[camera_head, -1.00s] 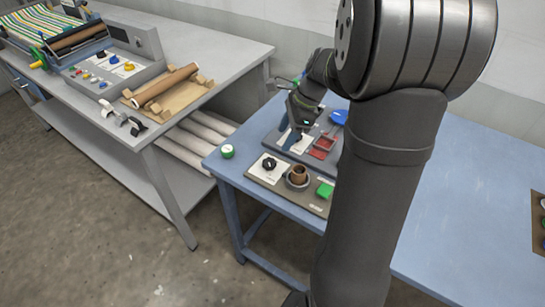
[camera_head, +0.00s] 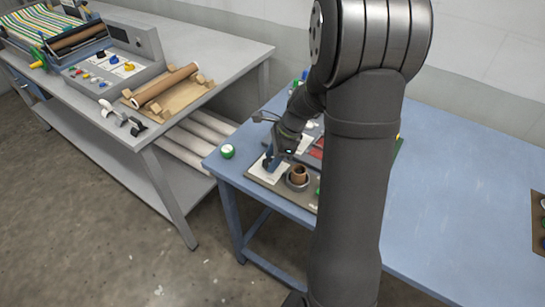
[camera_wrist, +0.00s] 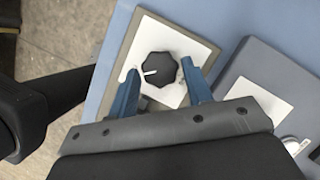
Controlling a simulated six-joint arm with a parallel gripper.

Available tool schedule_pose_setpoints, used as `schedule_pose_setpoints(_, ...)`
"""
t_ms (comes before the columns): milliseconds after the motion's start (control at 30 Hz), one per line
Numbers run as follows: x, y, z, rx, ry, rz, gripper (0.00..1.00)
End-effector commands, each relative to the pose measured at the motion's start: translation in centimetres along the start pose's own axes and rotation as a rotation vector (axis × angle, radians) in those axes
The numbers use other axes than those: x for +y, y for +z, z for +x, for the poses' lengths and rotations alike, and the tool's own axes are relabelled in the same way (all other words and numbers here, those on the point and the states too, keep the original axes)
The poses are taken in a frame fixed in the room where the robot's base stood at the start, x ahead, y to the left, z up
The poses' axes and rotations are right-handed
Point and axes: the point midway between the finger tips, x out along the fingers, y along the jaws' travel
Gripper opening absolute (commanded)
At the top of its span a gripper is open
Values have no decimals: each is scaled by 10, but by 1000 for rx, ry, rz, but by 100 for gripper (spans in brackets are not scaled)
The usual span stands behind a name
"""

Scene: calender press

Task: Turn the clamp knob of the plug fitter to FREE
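The clamp knob (camera_wrist: 159,69) is black and faceted with a white pointer line. It sits on a white label plate (camera_wrist: 183,43) of the plug fitter, whose grey base (camera_wrist: 208,50) also shows in the head view (camera_head: 254,176). The pointer points left in the wrist view; the label's lettering is not readable. My gripper (camera_wrist: 162,88) is open, with one blue finger on each side of the knob and gaps visible. In the head view my gripper (camera_head: 270,162) hangs over the label plate and hides the knob.
A brown plug in a grey round holder (camera_head: 298,177) stands right beside my gripper. A second panel (camera_wrist: 270,85) lies to the right in the wrist view. The table's right side (camera_head: 460,190) is largely clear.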

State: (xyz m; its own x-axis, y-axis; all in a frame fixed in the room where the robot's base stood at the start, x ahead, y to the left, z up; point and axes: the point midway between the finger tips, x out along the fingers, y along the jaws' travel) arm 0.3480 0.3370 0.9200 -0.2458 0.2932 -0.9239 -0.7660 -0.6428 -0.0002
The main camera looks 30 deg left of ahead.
Motion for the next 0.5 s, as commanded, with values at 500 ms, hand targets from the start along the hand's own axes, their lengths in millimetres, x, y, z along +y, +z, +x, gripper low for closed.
schedule_pose_setpoints(500,-1,0,0,0,20,-46,14)
